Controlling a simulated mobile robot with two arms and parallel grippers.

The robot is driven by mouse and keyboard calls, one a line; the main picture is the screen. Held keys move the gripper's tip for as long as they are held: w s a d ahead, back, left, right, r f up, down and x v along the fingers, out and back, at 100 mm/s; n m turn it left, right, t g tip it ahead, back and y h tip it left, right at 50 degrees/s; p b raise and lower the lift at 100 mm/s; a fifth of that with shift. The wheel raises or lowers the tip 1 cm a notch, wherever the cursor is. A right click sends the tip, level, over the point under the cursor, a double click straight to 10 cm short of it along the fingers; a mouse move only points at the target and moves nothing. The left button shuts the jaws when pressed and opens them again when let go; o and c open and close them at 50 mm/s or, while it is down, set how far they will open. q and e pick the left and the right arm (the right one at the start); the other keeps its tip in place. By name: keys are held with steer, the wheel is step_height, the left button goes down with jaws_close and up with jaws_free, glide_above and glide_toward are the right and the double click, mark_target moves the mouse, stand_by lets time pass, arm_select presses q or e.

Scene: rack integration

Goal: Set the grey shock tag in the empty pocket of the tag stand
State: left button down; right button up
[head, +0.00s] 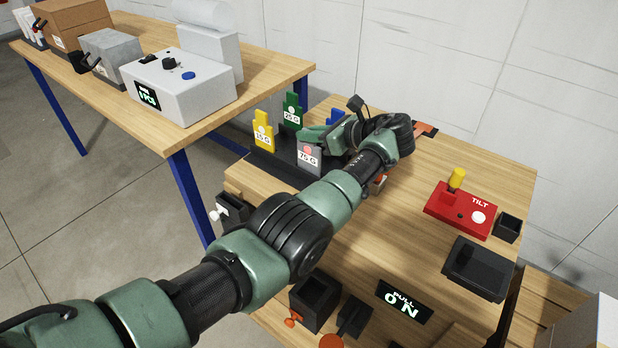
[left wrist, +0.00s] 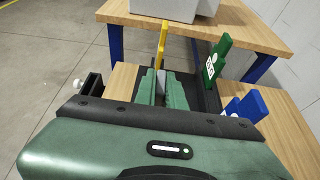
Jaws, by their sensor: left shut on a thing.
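The grey shock tag (head: 308,160), marked 75-G with a red dot, is upright at the dark tag stand (head: 262,163). My left gripper (head: 317,134) is shut on its upper part. In the left wrist view the gripper (left wrist: 161,84) has a strip of grey between its green fingers. I cannot tell whether the tag's foot is in a pocket or just above it. The yellow tag (head: 263,131), the green tag (head: 292,112) and the blue tag (head: 336,117) stand around it. My gripper and arm hide part of the stand. My right gripper is not in view.
A red TILT box (head: 460,211) and a black tray (head: 476,268) lie on the right of the wooden table. Black holders (head: 314,301) and a PULL ON plate (head: 404,301) are near its front. A second table with a white box (head: 180,87) stands behind left.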

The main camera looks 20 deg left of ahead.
arm_select(q)
steer(key=shift+f, duration=0.25)
steer(key=c, duration=1.4)
jaws_free()
